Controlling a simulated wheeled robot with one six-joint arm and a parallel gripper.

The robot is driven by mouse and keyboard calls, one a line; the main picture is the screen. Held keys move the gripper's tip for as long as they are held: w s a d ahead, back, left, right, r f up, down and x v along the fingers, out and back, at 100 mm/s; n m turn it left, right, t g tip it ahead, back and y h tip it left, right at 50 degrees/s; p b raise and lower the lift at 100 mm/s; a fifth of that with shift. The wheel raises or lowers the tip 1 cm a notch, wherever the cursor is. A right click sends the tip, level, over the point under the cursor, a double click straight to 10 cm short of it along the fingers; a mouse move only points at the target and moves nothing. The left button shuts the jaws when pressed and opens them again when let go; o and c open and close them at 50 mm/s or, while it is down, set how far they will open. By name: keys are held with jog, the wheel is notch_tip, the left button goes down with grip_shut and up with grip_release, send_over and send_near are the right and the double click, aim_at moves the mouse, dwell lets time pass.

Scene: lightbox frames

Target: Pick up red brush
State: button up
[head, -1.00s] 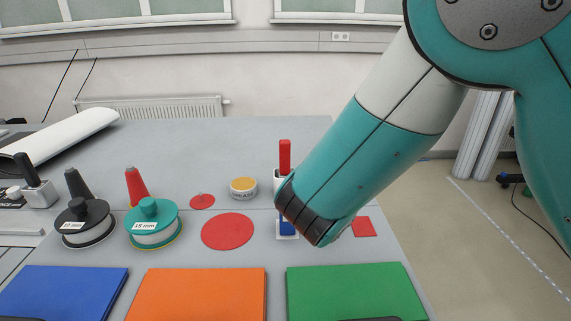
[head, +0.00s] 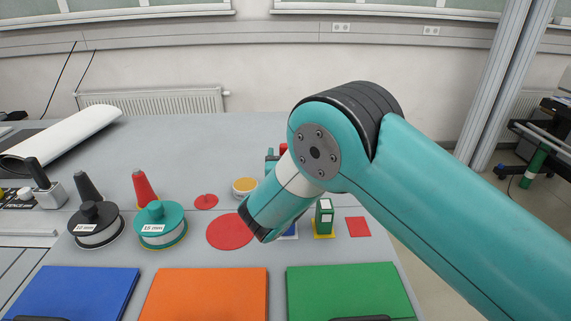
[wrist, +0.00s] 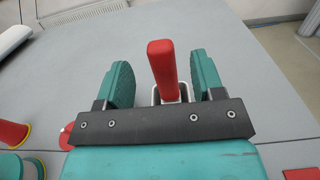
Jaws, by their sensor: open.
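The red brush (wrist: 162,62) shows in the wrist view as an upright red handle above a white part with a metal loop. In the head view only a bit of its red top (head: 283,148) shows; my arm hides the rest. My gripper (wrist: 160,74) is open, with one teal finger on each side of the handle and a gap on both sides. In the head view a teal fingertip of my gripper (head: 270,160) shows just left of the red top.
A green box (head: 324,218) stands right of my wrist, near a red square (head: 357,227). A yellow-topped tin (head: 244,187), a red disc (head: 228,231), a red cone (head: 144,188) and teal spool (head: 157,224) are left. Blue, orange and green panels lie in front.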

jog(key=w+p, duration=0.3)
jog(key=w, duration=0.3)
jog(key=shift+c, duration=0.4)
jog(key=shift+r, duration=0.1)
jog(key=c, duration=0.9)
